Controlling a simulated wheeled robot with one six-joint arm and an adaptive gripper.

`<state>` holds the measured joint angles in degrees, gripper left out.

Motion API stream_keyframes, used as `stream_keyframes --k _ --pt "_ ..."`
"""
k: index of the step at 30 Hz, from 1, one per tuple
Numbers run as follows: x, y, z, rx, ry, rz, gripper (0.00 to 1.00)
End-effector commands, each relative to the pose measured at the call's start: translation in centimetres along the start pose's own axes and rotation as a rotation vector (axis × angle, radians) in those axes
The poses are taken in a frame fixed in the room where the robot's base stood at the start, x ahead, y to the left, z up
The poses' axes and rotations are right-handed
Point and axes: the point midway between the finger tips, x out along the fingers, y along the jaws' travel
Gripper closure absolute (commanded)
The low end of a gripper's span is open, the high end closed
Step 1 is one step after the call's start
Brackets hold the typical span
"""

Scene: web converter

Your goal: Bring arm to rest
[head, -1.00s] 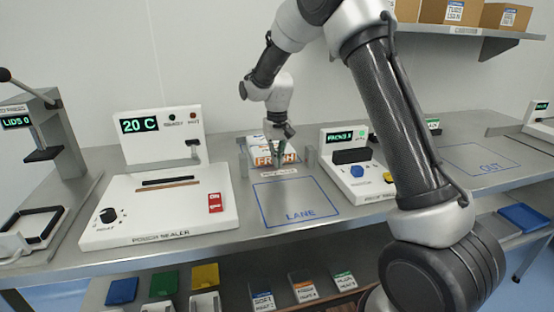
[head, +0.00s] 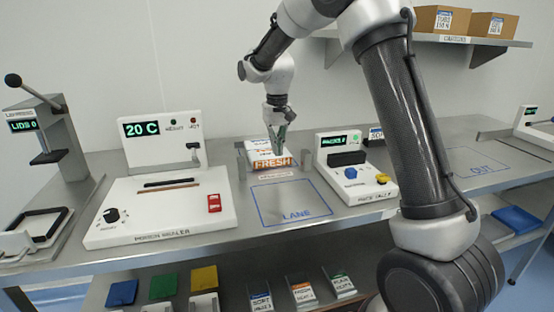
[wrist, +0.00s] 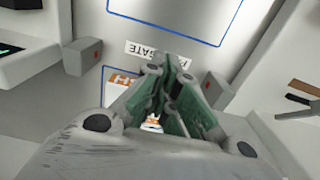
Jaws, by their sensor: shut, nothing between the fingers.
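My gripper (head: 279,142) hangs fingers down above the back of the bench, over the white and orange FRESH pack (head: 271,160). Its fingers are shut and empty. In the wrist view my gripper (wrist: 170,72) shows its green-sided fingers together, partly covering the pack (wrist: 120,80) below. The pack stands between two grey gate posts, behind the blue-outlined LANE area (head: 291,203). My arm reaches up from the lower right and bends over the bench.
A white pouch sealer (head: 160,210) reading 20 C stands left of the lane. A white machine with a blue button (head: 350,173) stands right of it. A lid press (head: 50,140) is at far left. Boxes stand on a wall shelf (head: 440,38). The LANE and OUT (head: 475,160) areas are clear.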

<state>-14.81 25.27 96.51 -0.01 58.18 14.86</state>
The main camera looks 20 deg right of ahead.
Motion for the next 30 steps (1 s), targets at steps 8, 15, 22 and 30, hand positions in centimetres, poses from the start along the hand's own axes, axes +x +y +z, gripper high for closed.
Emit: stream_keyframes --k 8,15,22,30 --pt "-2.0 0.0 0.1 -0.042 0.001 0.0 1.0" --pt "-1.1 2.8 8.0 -0.127 -0.064 0.011 1.0" --pt "-5.0 7.3 17.7 -0.143 -0.004 -0.001 1.0" --pt "-7.7 12.1 30.0 -0.094 0.153 -0.009 1.0"
